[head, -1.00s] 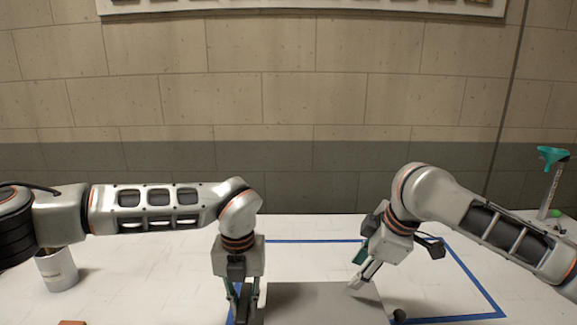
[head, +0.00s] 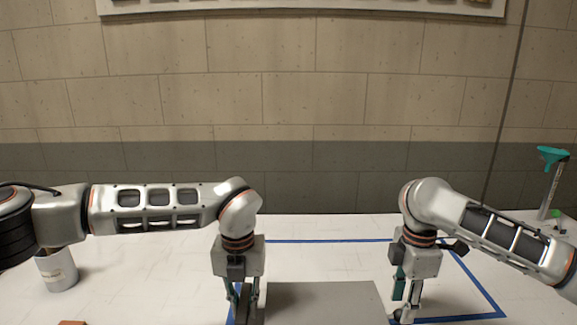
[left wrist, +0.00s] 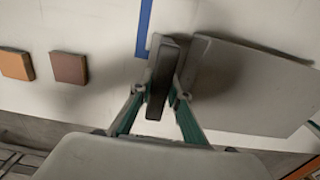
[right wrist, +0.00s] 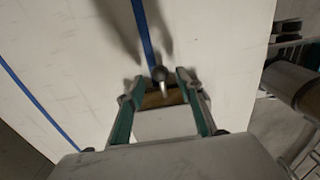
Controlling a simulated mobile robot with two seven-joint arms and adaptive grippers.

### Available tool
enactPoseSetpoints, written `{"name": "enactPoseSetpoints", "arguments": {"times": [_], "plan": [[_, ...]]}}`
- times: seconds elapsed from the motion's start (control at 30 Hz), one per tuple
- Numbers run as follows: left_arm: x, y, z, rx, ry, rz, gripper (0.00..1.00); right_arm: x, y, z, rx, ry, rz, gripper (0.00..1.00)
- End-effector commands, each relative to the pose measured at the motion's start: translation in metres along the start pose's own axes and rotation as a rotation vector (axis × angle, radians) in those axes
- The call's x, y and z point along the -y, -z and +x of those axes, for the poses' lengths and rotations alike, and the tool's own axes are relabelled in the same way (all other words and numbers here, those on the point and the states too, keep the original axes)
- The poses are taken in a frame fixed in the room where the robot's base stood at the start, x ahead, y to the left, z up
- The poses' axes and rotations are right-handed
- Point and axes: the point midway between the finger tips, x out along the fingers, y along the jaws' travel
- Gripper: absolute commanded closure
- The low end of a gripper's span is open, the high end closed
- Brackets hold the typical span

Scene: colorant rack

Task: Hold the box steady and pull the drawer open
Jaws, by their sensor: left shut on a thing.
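The box (head: 325,300) is a flat-topped grey block at the bottom centre of the head view, cut off by the lower edge. My left gripper (head: 244,305) is at its left end. In the left wrist view it is shut on an upright dark plate (left wrist: 163,75) beside the box's grey top (left wrist: 255,85). My right gripper (head: 404,312) points down at the box's right end. In the right wrist view its fingers are open, one on each side of a dark round knob (right wrist: 160,73). A brown drawer front (right wrist: 160,98) shows behind the knob; no gap is visible.
Blue tape (head: 475,280) marks a rectangle on the white table. A white can (head: 57,272) stands at the left. A teal-topped stand (head: 549,180) is at the far right. An orange tile (left wrist: 15,64) and a brown tile (left wrist: 69,67) lie left of the box.

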Motion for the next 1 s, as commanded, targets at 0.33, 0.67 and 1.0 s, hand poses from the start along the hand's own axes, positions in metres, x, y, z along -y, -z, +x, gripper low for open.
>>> {"name": "enactPoseSetpoints", "arguments": {"times": [0.33,0.67,1.0], "plan": [[0.000,0.000,0.000,0.000,0.000,0.000,1.00,0.000,0.000,0.040,0.001,0.001,0.002,0.64],[0.000,0.000,0.000,0.000,0.000,0.000,1.00,0.000,0.000,0.050,0.001,-0.001,0.000,0.64],[0.000,0.000,0.000,0.000,0.000,0.001,1.00,0.000,0.000,0.049,0.000,-0.001,0.001,1.00]]}}
